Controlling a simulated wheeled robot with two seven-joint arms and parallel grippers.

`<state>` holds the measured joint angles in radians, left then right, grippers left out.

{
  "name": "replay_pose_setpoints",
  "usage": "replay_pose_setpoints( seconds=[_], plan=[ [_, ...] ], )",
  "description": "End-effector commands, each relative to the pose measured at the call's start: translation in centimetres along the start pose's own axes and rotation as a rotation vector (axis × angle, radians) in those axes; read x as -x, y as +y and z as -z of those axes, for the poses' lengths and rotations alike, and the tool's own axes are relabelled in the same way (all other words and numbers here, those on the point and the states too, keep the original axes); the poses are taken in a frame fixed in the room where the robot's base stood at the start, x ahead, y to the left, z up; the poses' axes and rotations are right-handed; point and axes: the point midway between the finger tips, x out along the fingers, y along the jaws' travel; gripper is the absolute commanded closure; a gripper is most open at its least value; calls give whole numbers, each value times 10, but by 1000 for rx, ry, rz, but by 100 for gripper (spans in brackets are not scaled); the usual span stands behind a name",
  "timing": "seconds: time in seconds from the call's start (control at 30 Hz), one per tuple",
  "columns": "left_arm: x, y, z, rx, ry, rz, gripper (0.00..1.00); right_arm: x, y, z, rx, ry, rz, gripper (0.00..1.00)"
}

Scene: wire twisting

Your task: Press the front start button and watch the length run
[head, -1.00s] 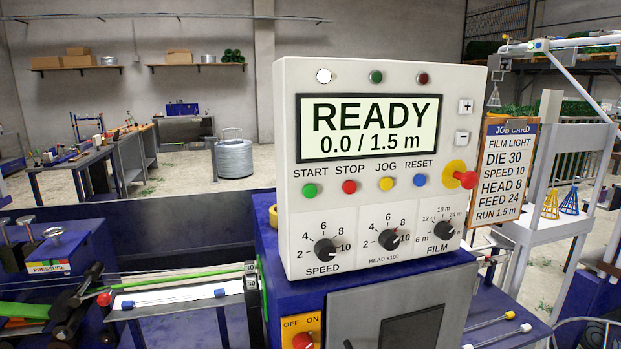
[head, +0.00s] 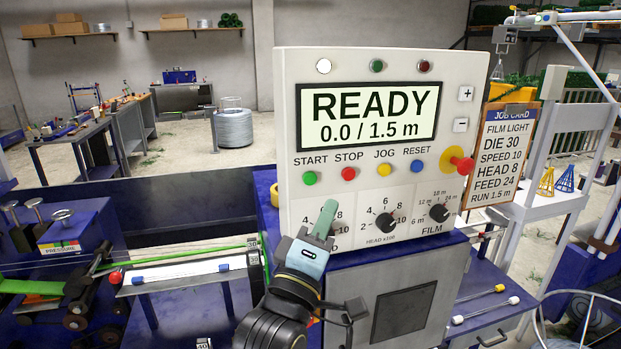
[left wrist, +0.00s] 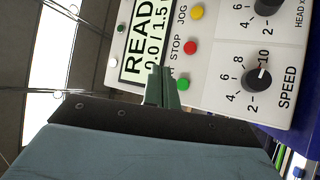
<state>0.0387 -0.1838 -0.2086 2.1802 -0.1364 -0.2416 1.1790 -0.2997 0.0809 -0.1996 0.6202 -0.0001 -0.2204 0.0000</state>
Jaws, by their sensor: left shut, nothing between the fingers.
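The white control panel (head: 284,120) stands on the blue machine. Its display (head: 367,116) reads READY, 0.0 / 1.5 m. The green START button (head: 310,178) is at the left of the button row, beside the red STOP button (head: 348,174). My left gripper (head: 327,207) is in front of the panel, just below and right of START, over the SPEED knob. Its green fingers are shut and empty. In the left wrist view the fingertips (left wrist: 160,72) point at the panel close to the green START button (left wrist: 183,84). Whether they touch the panel cannot be told. My right gripper is not in view.
A red emergency knob (head: 462,164) sticks out at the panel's right. The job card (head: 501,150) hangs beside it, listing DIE 30, SPEED 10, HEAD 8, FEED 24, RUN 1.5 m.

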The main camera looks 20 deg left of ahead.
Motion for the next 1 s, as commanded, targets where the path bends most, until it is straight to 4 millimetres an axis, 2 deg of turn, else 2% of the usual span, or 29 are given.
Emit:
replay_pose_setpoints(
  seconds=[0.23,0.7,1.0],
  plan=[
    [-5,-5,3,-3,-1,0,100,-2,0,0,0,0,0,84],
    [-49,-36,35,-5,-1,1,100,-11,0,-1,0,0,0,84],
    [-61,-45,44,-2,-1,1,100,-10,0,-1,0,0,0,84]
  ],
)
